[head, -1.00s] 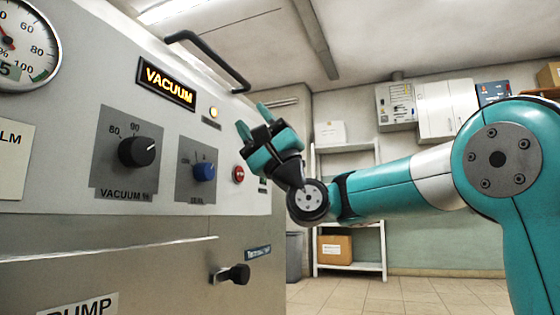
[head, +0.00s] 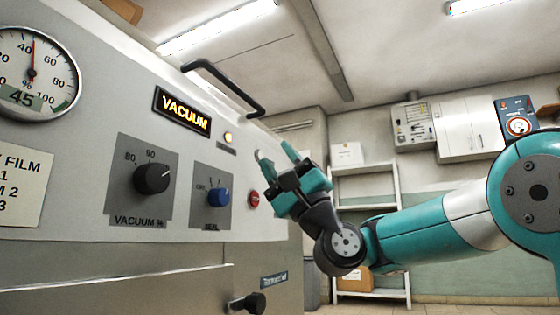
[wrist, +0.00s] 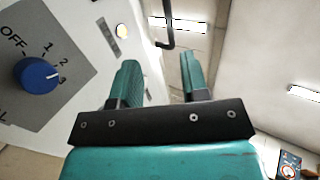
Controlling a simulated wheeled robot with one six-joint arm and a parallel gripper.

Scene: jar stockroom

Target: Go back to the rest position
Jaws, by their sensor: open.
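My gripper (head: 275,165) is open and empty, raised in front of the right part of the grey machine panel (head: 90,240). In the wrist view my gripper (wrist: 158,75) shows two teal fingers apart with nothing between them. The blue seal knob (head: 218,197) and the red button (head: 254,199) are just left of the gripper in the head view. The blue knob (wrist: 36,75) is also at the left of the wrist view, its white mark toward the 3. I cannot tell the exact gap between gripper and panel.
The panel carries a black vacuum knob (head: 152,179), a lit VACUUM display (head: 182,110) and a gauge (head: 33,72) reading 45. A black bar handle (head: 222,85) juts out above. A white shelf (head: 372,240) and wall cabinets (head: 467,128) stand behind, with open room between.

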